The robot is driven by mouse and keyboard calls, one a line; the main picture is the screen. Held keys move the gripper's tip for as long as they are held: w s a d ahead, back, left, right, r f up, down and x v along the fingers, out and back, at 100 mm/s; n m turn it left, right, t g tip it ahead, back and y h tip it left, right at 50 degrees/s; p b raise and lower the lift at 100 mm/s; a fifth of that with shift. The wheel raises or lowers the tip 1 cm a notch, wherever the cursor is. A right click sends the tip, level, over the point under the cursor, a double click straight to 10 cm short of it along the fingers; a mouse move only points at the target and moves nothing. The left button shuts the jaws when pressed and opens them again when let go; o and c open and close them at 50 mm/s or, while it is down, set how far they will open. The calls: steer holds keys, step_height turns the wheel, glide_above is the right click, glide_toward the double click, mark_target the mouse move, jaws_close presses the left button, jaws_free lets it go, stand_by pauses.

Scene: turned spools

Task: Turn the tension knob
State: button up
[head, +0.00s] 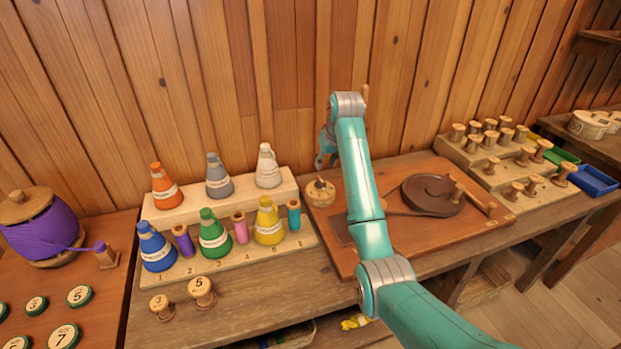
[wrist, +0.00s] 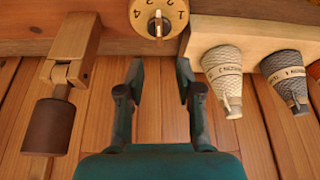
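The tension knob, a round pale wooden dial with dark numbers and a grey metal pointer, shows at the top middle of the wrist view (wrist: 158,14). In the head view it sits at the left end of the reddish-brown winding board, as a small round wooden piece (head: 320,193). My gripper (wrist: 159,72) is open and empty. Its two dark fingers are apart, with the dial beyond their tips and roughly centred between them. No contact with the dial shows.
A white cone (wrist: 223,75) and grey cone (wrist: 283,78) are close on the right in the wrist view. A wooden post with a dark brown handle (wrist: 50,125) is on the left. A brown wheel (head: 432,194) lies on the winding board (head: 340,240). The plank wall is behind.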

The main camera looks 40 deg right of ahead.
mark_target(321, 179)
steer(key=x, duration=0.9)
steer(key=shift+f, duration=0.15)
jaws_close()
